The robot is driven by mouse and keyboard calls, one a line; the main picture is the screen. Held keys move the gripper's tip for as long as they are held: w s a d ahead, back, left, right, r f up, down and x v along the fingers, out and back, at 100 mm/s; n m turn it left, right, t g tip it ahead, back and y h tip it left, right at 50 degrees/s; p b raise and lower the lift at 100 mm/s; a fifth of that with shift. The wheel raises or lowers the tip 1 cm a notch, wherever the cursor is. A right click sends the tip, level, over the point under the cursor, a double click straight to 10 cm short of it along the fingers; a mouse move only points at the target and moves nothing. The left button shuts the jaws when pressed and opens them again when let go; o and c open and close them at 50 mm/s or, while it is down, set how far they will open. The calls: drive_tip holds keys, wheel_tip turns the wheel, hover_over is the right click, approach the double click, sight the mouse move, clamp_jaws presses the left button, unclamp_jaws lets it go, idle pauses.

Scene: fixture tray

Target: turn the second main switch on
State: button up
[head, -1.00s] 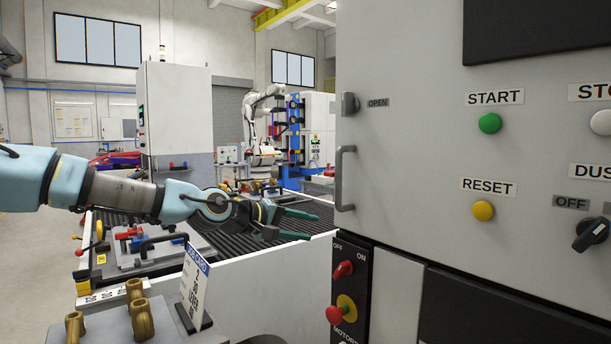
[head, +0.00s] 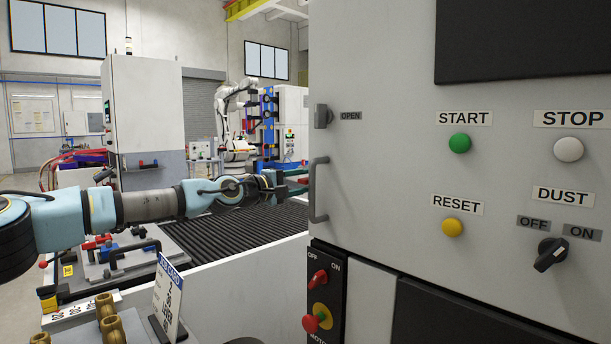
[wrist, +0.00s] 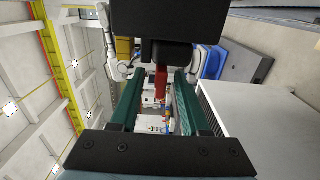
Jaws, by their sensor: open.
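No label reading "main switch" is legible in these views. A red rotary knob (head: 318,278) with OFF and ON marks sits on a black panel (head: 330,292) low on the grey cabinet's left edge. Its exact setting is hard to tell. My gripper (head: 296,182) is open, with dark green fingers, at the left of the cabinet, above and left of the red knob. In the wrist view my gripper (wrist: 157,100) shows its two fingers apart, with a red bar-like thing (wrist: 161,80) seen between them; I cannot tell what it is or how near.
The grey cabinet (head: 400,180) fills the right, with a handle (head: 313,190), START, STOP and RESET buttons and a black DUST knob (head: 551,254). A job card (head: 167,302) stands in front. A ribbed bed (head: 220,240) lies behind.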

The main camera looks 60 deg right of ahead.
drive_tip(key=shift+s+d, duration=0.2)
drive_tip(key=shift+d, duration=0.25)
clamp_jaws()
idle(0.4)
